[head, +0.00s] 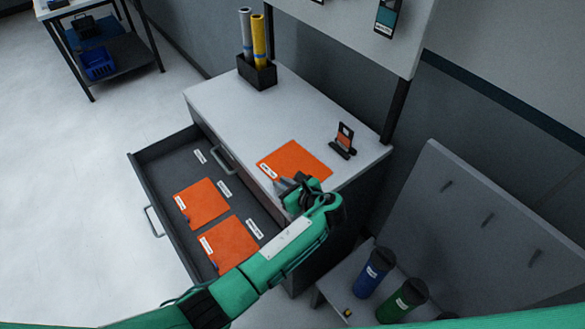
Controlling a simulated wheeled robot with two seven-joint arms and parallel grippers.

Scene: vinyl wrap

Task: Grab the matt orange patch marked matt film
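Three orange patches show, each with a small white label too small to read. One patch (297,157) lies on the cabinet top near its front edge. Two more lie in the open drawer: an upper patch (203,201) and a lower patch (229,244). My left gripper (285,187) is at the cabinet's front edge, beside the near edge of the top patch. Its fingers are small and partly hidden, so I cannot tell if they are open or touch the patch. My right gripper is not in view.
The open drawer (162,157) juts out at the left. A black holder (257,73) with rolls stands at the back of the cabinet top (222,103). A small black stand (343,141) with an orange sample is at right. Blue (370,277) and green (398,303) canisters stand lower right.

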